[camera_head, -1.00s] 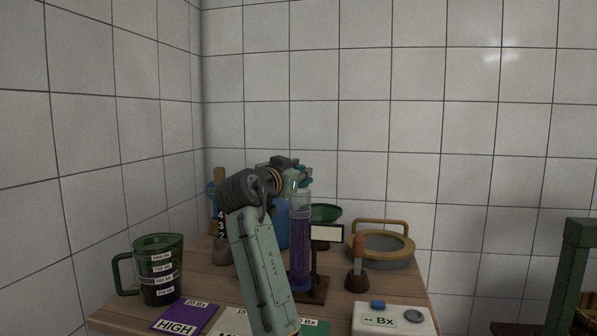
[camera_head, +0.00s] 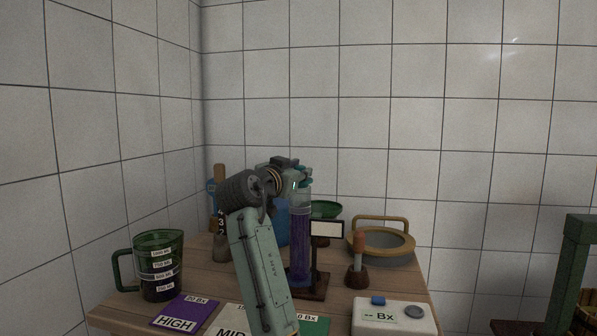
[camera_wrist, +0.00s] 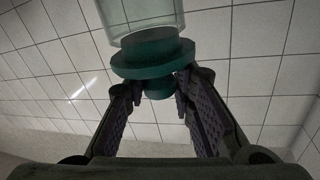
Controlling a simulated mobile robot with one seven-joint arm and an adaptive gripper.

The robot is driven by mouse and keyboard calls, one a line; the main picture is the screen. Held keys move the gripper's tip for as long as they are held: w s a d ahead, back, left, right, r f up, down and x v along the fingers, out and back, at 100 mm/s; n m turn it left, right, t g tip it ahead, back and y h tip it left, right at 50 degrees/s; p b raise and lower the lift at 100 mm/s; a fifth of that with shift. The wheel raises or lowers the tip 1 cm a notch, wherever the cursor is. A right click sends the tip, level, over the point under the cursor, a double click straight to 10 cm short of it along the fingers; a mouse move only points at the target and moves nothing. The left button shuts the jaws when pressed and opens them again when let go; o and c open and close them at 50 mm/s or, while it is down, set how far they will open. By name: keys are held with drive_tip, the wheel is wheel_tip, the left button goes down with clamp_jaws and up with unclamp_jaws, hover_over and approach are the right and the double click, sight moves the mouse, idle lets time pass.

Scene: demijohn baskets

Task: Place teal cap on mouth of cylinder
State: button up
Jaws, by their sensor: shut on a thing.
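The teal cap (camera_wrist: 155,62) has a wide flange and a small knob. My gripper (camera_wrist: 162,92) is shut on the knob, with a finger on each side. The clear cylinder's end (camera_wrist: 150,20) meets the flange in the wrist view, and a teal part of the cap shows through its wall. I cannot tell whether the cap is fully seated. In the head view the cylinder (camera_head: 300,245) stands upright with purple liquid in it. My gripper is right at its top there, and the cap is too small to make out clearly.
A dark stand with a white plate (camera_head: 326,229) is close beside the cylinder. A dropper (camera_head: 358,262) and a lidded pan (camera_head: 385,243) stand to the right. A green jug (camera_head: 160,265) is at left. A white meter (camera_head: 392,317) and labelled cards (camera_head: 184,312) lie in front.

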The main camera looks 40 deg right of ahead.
drive_tip(key=shift+f, duration=0.4)
drive_tip(key=o, duration=1)
drive_tip(key=shift+a, duration=0.1)
drive_tip(key=v, duration=1.2)
